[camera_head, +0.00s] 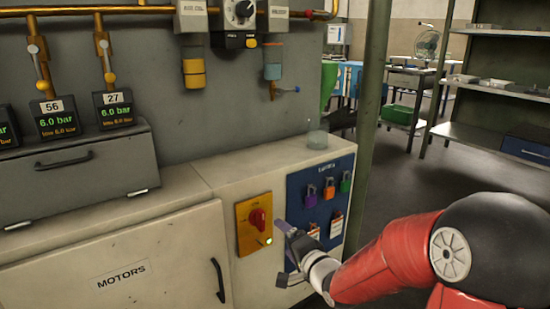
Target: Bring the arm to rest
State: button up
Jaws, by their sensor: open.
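My red arm reaches in from the lower right. My gripper (283,254) is at its end, in front of the white cabinet, just right of the red rotary switch (257,221) on its yellow plate (243,236). The jaws are open, and I see nothing held between them. A small gap seems to lie between the gripper and the switch, but the exact distance is hard to tell. The gripper and wrist hide part of the blue lock board (337,179).
Padlocks (328,189) and tags hang on the lock board. The MOTORS cabinet (180,250) fills the lower left, with a black handle (218,280). A green post (371,110) stands right of the cabinet. Shelves (490,135) and open floor lie behind my arm.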

jog(key=s+d+r+n+g+h, duration=0.3)
jog(key=s+d+r+n+h, duration=0.15)
jog(key=s+d+h, duration=0.4)
jog(key=s+d+n+g, duration=0.1)
jog(key=s+n+g, duration=0.1)
jog(key=s, duration=0.8)
jog(key=s+d+r+n+g, duration=0.1)
jog(key=s+d+n+g, duration=0.1)
jog(key=s, duration=0.8)
jog(key=shift+s+d+r+n+g+y, duration=0.15)
jog(key=shift+n+g+y, duration=0.25)
jog(key=shift+g, duration=0.3)
